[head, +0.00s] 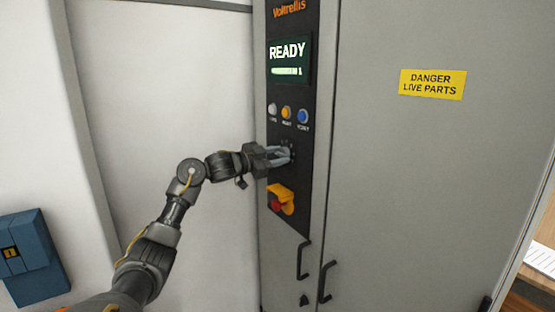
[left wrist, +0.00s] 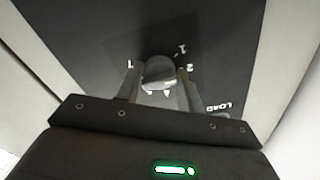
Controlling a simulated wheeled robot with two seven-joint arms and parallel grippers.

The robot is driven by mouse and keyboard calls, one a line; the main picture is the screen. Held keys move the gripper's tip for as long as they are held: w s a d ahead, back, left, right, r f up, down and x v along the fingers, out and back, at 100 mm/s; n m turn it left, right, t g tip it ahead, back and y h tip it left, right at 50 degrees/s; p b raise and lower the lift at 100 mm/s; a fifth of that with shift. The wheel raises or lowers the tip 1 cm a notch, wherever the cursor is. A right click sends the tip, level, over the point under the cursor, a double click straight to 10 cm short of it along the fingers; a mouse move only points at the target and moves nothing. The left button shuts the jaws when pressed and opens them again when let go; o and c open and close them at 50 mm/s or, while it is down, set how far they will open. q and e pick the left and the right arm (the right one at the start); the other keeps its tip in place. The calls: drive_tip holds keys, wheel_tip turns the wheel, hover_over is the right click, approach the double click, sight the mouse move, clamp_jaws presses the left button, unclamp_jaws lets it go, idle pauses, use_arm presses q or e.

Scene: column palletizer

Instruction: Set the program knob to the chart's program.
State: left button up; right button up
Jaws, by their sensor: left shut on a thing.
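The program knob (left wrist: 158,74) is a round grey knob on the black control panel (head: 289,185). My left gripper (head: 287,155) reaches it from the left in the head view, and its fingers cover most of the knob there. In the left wrist view the two fingers of my left gripper (left wrist: 158,88) stand on either side of the knob, shut on it. I cannot tell which mark the knob points to. No chart can be read in these views. My right gripper is not in view.
Above the knob are a "READY" screen (head: 288,60) and white, orange (head: 286,113) and blue (head: 303,116) buttons. Below is a red switch on a yellow base (head: 284,196). Cabinet handles (head: 326,282) stick out lower down. A blue box (head: 30,258) is at the left.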

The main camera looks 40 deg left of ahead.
use_arm(q)
drive_tip(key=shift+m, duration=1)
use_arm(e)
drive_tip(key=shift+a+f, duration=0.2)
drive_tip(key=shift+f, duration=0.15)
use_arm(q)
drive_tip(key=o, duration=1)
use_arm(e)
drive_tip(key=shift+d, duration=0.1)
use_arm(q)
drive_tip(key=shift+s, duration=0.1)
